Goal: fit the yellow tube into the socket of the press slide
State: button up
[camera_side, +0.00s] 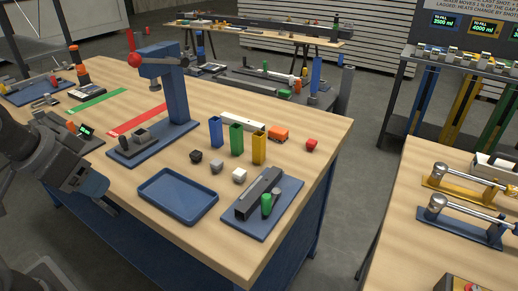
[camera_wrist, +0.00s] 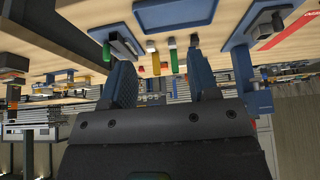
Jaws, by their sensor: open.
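The yellow tube (camera_side: 259,148) stands upright on the bench in the side view, at the right end of a row with a green tube (camera_side: 236,139) and a blue tube (camera_side: 216,131). In the wrist view the yellow tube (camera_wrist: 156,64) hangs upside down between my fingers in the picture, well beyond them. The blue press (camera_side: 176,95) has a dark grey slide (camera_side: 140,138) on its base; its socket is too small to make out. My gripper (camera_wrist: 163,82) is open and empty, apart from the tubes. In the side view my arm is at the left edge.
A blue tray (camera_side: 178,216) lies in front of the tubes, with small blocks (camera_side: 239,175) between. A blue plate (camera_side: 284,217) with a dark block and green handle is at the right.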

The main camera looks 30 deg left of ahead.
jog(key=shift+o, duration=0.7)
jog(key=shift+r, duration=0.1)
